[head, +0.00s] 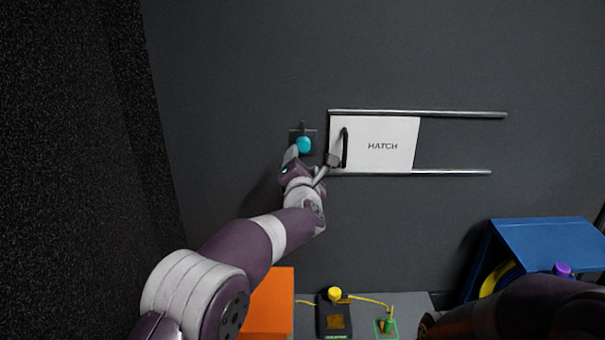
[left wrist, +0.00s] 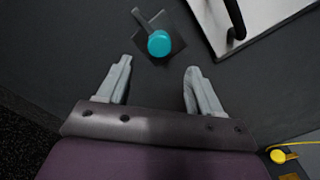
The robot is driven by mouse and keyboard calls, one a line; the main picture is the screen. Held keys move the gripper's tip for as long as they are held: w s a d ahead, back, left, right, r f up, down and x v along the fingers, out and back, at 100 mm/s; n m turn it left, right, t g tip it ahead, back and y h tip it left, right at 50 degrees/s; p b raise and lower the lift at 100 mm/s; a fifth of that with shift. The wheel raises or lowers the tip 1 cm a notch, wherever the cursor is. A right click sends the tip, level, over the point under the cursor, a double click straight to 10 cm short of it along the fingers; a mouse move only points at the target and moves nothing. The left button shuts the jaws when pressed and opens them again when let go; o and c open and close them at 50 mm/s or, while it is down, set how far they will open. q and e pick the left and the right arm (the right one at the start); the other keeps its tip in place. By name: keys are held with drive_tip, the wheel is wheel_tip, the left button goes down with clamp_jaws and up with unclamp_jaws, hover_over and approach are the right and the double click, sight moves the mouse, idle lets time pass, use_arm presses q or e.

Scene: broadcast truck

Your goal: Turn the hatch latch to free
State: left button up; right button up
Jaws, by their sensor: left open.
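The hatch latch (head: 304,144) has a teal round knob on a dark square plate, with a short grey lever pointing up from it in the head view. It also shows in the left wrist view (left wrist: 159,43), where the lever points up and left. The white hatch panel (head: 392,146), marked HATCH, sits between two rails right of the latch, with a black handle on its left side. My left gripper (head: 312,157) is open, its fingers spread just short of the knob. In the left wrist view the gap between its fingertips (left wrist: 159,66) is empty. My right gripper is not seen.
Two metal rails (head: 460,114) run right from the hatch. Below are an orange box (head: 270,300), a dark device with a yellow knob (head: 335,294), a green-framed item (head: 386,326) and a blue stand (head: 550,243). The wall around the latch is clear on its left.

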use_arm(q)
drive_tip(key=s+p, duration=0.1)
drive_tip(key=s, duration=0.4)
drive_tip(key=shift+s, duration=0.1)
